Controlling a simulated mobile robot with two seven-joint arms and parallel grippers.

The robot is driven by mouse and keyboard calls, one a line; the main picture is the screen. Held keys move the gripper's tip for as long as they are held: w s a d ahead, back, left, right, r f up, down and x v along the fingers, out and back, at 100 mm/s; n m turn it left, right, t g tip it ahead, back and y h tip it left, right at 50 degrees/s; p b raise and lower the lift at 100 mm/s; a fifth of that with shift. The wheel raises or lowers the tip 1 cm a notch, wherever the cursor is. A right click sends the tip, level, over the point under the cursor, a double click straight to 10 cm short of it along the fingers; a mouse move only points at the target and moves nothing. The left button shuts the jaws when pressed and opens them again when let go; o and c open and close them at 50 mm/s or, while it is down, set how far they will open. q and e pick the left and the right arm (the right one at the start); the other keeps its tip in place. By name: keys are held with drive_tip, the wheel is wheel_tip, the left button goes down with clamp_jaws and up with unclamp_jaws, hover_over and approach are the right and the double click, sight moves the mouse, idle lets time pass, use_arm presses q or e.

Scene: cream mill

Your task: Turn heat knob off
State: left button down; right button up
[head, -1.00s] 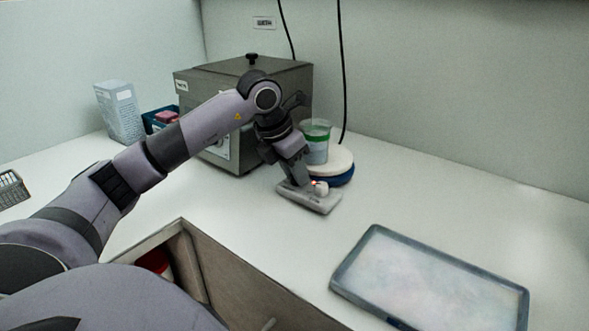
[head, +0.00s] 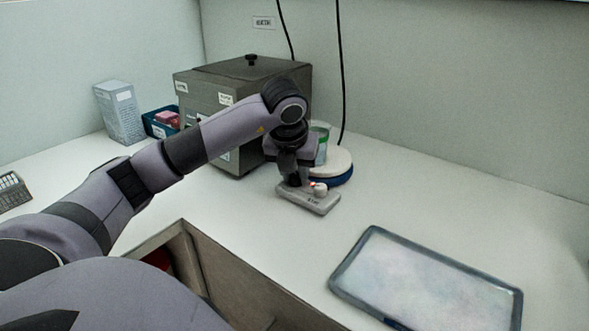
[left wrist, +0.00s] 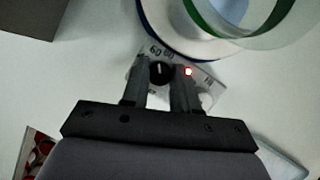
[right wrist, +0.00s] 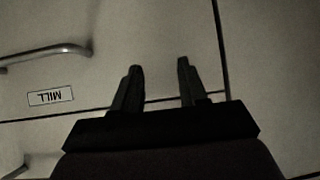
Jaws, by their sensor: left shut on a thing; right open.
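The heat control box (head: 318,204) is a small grey unit on the counter, in front of the round heating plate (head: 338,170). Its black heat knob (left wrist: 160,74) shows in the left wrist view between my left fingers, with numbers printed around it. A red light (left wrist: 188,72) glows on the box beside the knob. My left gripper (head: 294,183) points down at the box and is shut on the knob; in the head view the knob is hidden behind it. My right gripper (right wrist: 157,72) is open and empty before a cupboard front.
A green-banded beaker (head: 322,138) stands on the heating plate, partly behind my left arm. A grey metal oven (head: 225,110) stands close behind that arm. A blue-rimmed tray (head: 425,280) lies at the right front. A MILL label (right wrist: 50,97) and handle (right wrist: 45,54) are near my right gripper.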

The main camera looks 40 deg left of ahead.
use_arm(q)
drive_tip(key=n, duration=0.3)
drive_tip(key=n+g+y, duration=0.1)
drive_tip(key=n, duration=0.1)
drive_tip(key=shift+w+d+r+n+y+p, duration=0.1)
drive_tip(key=shift+w+r+n+y+p, duration=0.05)
drive_tip(key=shift+n+y+p, duration=0.2)
drive_tip(key=shift+n, duration=0.25)
drive_tip(key=c, duration=0.9)
unclamp_jaws()
drive_tip(key=shift+o, duration=0.2)
drive_tip(key=p+v, duration=0.1)
drive_tip(key=v, duration=0.5)
drive_tip(key=shift+w+p, duration=0.15)
drive_tip(key=shift+p, duration=0.25)
drive_tip(key=shift+d+r, duration=0.15)
drive_tip(key=shift+r, duration=0.35)
